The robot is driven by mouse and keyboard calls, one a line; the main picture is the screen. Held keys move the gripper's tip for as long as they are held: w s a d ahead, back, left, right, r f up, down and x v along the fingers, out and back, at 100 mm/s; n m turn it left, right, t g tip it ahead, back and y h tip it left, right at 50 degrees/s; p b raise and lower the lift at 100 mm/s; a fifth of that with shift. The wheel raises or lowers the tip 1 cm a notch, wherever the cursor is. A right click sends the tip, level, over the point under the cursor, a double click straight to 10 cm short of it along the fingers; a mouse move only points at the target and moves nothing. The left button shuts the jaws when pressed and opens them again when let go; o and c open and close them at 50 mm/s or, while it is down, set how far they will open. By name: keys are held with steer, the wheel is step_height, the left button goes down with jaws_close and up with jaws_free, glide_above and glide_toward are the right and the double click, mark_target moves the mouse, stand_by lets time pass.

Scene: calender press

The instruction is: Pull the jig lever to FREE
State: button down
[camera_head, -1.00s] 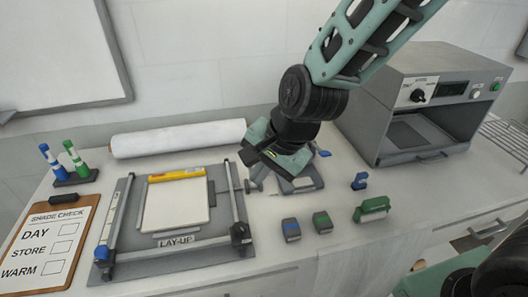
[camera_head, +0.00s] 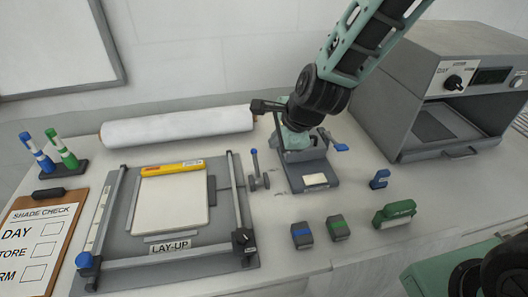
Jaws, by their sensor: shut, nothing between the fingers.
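The lay-up jig is a grey board (camera_head: 222,255) with a frame of rails around a pale sheet, at the left of the bench. A small upright lever with a blue knob (camera_head: 254,153) stands on a grey foot just right of the frame. A black knob (camera_head: 243,241) sits at the frame's front right corner and a blue knob (camera_head: 84,261) at its front left. I cannot read any FREE mark. My gripper (camera_head: 290,147) is shut and empty, right of the upright lever and apart from it, over the back of a grey device. Its fingertips are hard to make out.
The grey device (camera_head: 322,170) has a blue handle (camera_head: 341,147) on its right. A white roll (camera_head: 175,127) lies behind the jig. A grey oven-like cabinet (camera_head: 455,110) stands at the right.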

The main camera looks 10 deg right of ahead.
mark_target(256, 165)
steer(key=p+x, duration=0.1)
steer(key=x, duration=0.7)
steer(key=shift+w+a+f+p, duration=0.1)
steer(key=shift+w+f+p, duration=0.05)
steer(key=shift+f+p, duration=0.15)
steer(key=shift+b, duration=0.6)
steer(key=shift+r+t+b, duration=0.15)
steer(key=shift+t+b, duration=0.2)
steer(key=shift+t, duration=0.05)
